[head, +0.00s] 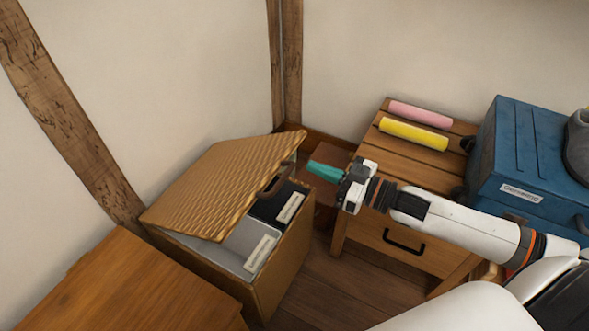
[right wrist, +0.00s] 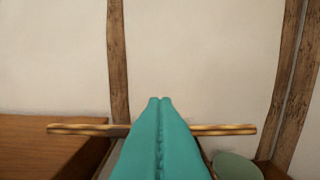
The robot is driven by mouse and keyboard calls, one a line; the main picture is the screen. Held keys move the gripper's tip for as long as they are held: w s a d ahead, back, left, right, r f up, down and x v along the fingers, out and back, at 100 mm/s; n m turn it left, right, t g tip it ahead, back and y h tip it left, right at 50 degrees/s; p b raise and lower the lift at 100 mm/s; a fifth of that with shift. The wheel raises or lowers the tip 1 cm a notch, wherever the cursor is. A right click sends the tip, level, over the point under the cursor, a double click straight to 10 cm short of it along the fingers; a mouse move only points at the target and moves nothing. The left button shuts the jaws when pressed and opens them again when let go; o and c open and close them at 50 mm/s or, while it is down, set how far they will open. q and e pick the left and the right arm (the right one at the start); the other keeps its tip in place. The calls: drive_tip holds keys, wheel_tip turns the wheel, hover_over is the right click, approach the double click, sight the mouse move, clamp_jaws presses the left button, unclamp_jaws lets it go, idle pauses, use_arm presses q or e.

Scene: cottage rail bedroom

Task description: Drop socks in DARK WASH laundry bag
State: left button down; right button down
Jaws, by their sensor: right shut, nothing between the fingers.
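A wicker hamper (head: 283,265) stands on the floor with its lid (head: 225,180) tilted partly open. Inside are a dark bag (head: 266,208) at the back right and a light grey bag (head: 232,246) at the front left. Each has a pale label, too small to read. My right gripper (head: 325,171), with teal fingers, is shut and empty beside the lid's right edge. In the right wrist view the shut fingers (right wrist: 160,100) point at the lid (right wrist: 225,130), seen edge-on. I cannot identify any socks for certain. My left gripper is out of view.
A slatted wooden nightstand (head: 409,168) holds a pink roll (head: 420,114) and a yellow roll (head: 413,134). A blue labelled case (head: 530,150) is at the right, with a grey object (head: 579,145) on it. A wooden top (head: 140,285) fills the lower left.

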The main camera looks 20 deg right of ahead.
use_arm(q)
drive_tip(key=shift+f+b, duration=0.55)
use_arm(e)
hover_over(293, 169)
drive_tip(key=s+a, duration=0.1)
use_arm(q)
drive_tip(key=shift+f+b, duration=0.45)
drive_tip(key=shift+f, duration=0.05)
use_arm(e)
drive_tip(key=shift+s+f, duration=0.25)
drive_tip(key=shift+f, duration=0.8)
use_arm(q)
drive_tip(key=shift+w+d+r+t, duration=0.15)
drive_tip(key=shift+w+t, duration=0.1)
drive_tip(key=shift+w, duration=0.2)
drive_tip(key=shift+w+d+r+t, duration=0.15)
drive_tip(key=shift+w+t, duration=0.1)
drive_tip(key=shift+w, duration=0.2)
use_arm(e)
drive_tip(key=shift+s+d+f, duration=0.1)
drive_tip(key=shift+s+f, duration=0.1)
drive_tip(key=shift+f, duration=0.35)
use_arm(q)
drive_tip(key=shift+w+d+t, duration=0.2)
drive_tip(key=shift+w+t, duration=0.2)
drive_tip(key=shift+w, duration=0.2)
use_arm(e)
drive_tip(key=shift+s+f, duration=0.1)
drive_tip(key=shift+f, duration=0.15)
